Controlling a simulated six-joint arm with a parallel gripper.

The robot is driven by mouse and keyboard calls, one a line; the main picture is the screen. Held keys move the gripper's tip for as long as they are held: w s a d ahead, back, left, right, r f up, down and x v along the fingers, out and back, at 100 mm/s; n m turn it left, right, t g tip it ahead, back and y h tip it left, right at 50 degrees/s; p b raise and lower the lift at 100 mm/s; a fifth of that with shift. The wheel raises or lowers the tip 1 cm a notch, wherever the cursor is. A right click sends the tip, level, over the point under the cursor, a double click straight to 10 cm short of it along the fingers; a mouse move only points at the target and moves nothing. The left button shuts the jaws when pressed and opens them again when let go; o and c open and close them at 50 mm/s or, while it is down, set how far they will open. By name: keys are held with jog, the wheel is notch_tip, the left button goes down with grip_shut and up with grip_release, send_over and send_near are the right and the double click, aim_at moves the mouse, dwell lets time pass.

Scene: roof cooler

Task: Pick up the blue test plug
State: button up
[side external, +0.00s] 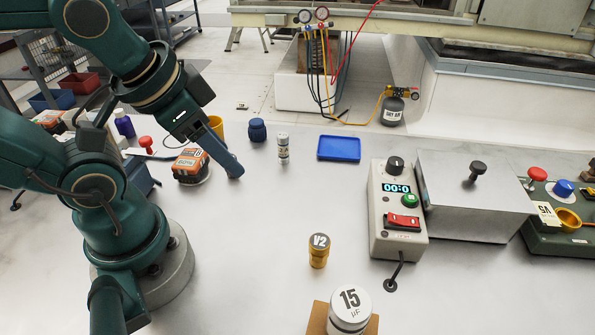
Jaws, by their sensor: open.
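A small dark blue ribbed plug (257,130), which looks like the blue test plug, stands upright on the grey bench left of centre. My gripper (236,173) points down and to the right, in front of the plug and a little to its left. From this side its fingers overlap, so the gap between them is hidden. They are apart from the plug in the picture, and nothing shows held in them.
An orange-and-black block (191,165) and a yellow cup (216,126) are close to my gripper. A small white cylinder (282,147) and a blue tray (339,157) stand right of the plug. The front middle of the bench is mostly clear, with a brass V2 fitting (318,257).

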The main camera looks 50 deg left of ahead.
jog(key=a+f+m+g+y, duration=0.5)
jog(key=a+m+y, duration=0.1)
jog(key=a+m, duration=0.2)
jog(key=w+f+m+t+y, duration=0.1)
jog(key=m+y, duration=0.1)
jog(key=m, duration=0.2)
jog(key=w+f+m+t+y, duration=0.1)
jog(key=f+m, duration=0.1)
jog(key=m, duration=0.2)
jog(key=w+f+m+t+y, duration=0.1)
jog(key=w+m+y, duration=0.1)
jog(key=m, duration=0.2)
jog(key=shift+w+d+f+t+y, duration=0.1)
jog(key=shift+d+f+t+y, duration=0.05)
jog(key=shift+f+t+y, duration=0.2)
jog(key=shift+s+d+f+m, duration=0.2)
jog(key=shift+f+m, duration=0.2)
jog(key=shift+m, duration=0.3)
jog(key=shift+t, duration=0.25)
jog(key=x, duration=0.6)
jog(key=shift+a+f, duration=0.15)
jog(key=shift+a, duration=0.1)
jog(key=shift+f+x, duration=0.1)
jog(key=shift+x, duration=1.2)
jog(key=shift+f+x, duration=0.15)
jog(key=shift+x, duration=1.2)
jog(key=shift+d, duration=0.1)
grip_shut()
